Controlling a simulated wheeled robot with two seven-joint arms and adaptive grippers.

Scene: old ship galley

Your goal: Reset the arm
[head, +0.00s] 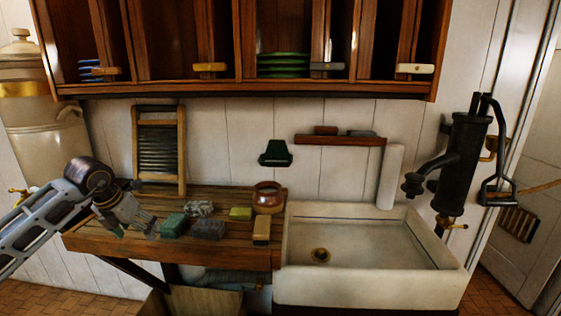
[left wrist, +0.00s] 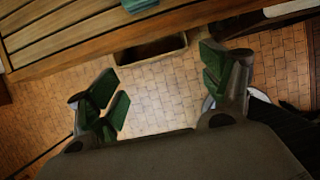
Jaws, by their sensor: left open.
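My left arm comes in from the left in the head view. The counter's front edge (left wrist: 120,40) crosses the top of that view. My right gripper is in neither view.
Sponges and blocks, among them a grey one (head: 207,229) and a yellow-green one (head: 241,213), lie on the counter with a copper-coloured pot (head: 268,197). A washboard (head: 159,150) leans at the wall. A white sink (head: 365,290) and a dark hand pump (head: 465,165) stand right. Cabinets (head: 250,90) hang above.

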